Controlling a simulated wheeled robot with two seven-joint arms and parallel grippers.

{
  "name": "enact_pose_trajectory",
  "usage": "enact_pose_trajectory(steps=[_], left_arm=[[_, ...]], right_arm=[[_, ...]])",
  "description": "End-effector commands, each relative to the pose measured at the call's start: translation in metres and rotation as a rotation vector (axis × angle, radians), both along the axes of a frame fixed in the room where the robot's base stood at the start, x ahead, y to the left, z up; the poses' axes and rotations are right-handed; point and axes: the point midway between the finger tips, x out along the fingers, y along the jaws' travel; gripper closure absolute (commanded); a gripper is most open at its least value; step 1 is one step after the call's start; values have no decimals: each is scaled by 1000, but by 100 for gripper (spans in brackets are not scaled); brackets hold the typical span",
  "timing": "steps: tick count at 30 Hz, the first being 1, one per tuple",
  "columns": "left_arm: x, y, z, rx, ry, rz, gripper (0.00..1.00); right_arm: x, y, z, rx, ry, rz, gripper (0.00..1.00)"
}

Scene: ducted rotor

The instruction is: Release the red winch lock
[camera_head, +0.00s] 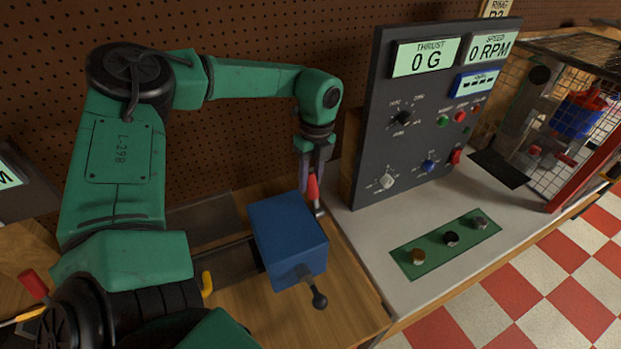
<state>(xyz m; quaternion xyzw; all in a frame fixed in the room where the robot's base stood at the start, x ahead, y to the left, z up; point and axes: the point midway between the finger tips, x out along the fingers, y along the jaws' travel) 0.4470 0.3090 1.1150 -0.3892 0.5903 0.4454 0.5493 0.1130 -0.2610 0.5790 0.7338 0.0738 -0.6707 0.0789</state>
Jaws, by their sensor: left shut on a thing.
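The red winch lock (313,189) is a small red lever behind the right rear side of a blue winch box (288,236) on the wooden bench. My left gripper (312,180) comes down from above and is shut on the red lever, whose lower part shows below the fingers. A crank with a black knob sticks out of the front of the blue box. The fingers hide the lever's upper part. My right gripper is not in view.
A dark control panel (432,120) with dials and displays stands to the right. A green mat (447,242) with several knobs lies on the white bench top. A wire cage (560,125) stands at the far right. A pegboard wall is behind.

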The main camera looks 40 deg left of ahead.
Motion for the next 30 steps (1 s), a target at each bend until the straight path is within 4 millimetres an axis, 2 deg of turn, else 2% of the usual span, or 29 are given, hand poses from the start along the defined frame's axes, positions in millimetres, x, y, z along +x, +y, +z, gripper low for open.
enact_pose_trajectory(steps=[25, 30], left_arm=[[1, 1, 1, 2, -3, 1, 100], [1, 0, 1, 15, -11, 0, 100]], right_arm=[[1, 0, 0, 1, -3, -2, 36], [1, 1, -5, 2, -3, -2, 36]])
